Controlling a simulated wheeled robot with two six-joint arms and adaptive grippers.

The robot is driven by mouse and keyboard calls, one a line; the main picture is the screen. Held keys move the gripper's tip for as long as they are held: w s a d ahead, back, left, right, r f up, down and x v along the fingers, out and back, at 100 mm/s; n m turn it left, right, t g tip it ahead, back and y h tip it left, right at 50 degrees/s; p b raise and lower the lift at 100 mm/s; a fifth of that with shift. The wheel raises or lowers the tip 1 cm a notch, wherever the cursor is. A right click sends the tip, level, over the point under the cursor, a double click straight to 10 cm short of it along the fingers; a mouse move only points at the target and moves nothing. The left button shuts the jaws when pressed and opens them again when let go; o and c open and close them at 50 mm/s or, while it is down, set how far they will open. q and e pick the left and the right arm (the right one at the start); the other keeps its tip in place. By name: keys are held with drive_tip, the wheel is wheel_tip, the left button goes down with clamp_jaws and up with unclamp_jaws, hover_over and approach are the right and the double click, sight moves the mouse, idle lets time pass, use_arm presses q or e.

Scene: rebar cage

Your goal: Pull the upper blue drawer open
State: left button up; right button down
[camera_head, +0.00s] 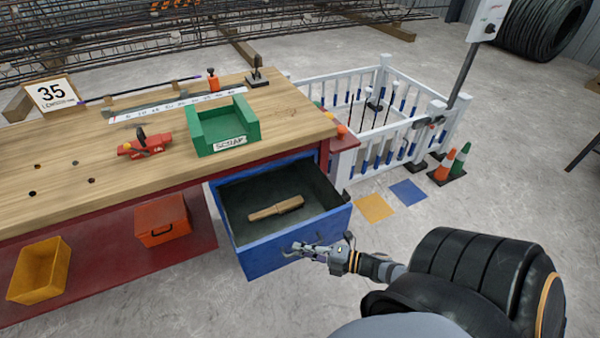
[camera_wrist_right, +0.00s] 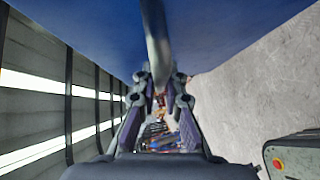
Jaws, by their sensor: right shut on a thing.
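The upper blue drawer (camera_head: 297,246) stands pulled out from under the right end of the workbench. A wooden-handled object (camera_head: 276,208) lies on its dark floor. My right gripper (camera_head: 292,251) is at the drawer's front face, shut on the drawer handle. In the right wrist view the handle (camera_wrist_right: 155,45) runs as a grey bar between the fingers of my gripper (camera_wrist_right: 160,88), with the blue front (camera_wrist_right: 80,30) behind it. The handle's middle is partly hidden by the fingers. My left gripper is not in view.
A yellow bin (camera_head: 40,270) and a red toolbox (camera_head: 161,220) sit on the lower shelf. A white fence (camera_head: 375,152) and cones (camera_head: 445,165) stand right.

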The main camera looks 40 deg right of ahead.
drive_tip(key=shift+s+a, duration=0.1)
drive_tip(key=shift+s, duration=0.5)
drive_tip(key=c, duration=1.7)
unclamp_jaws()
drive_tip(key=v, duration=1.2)
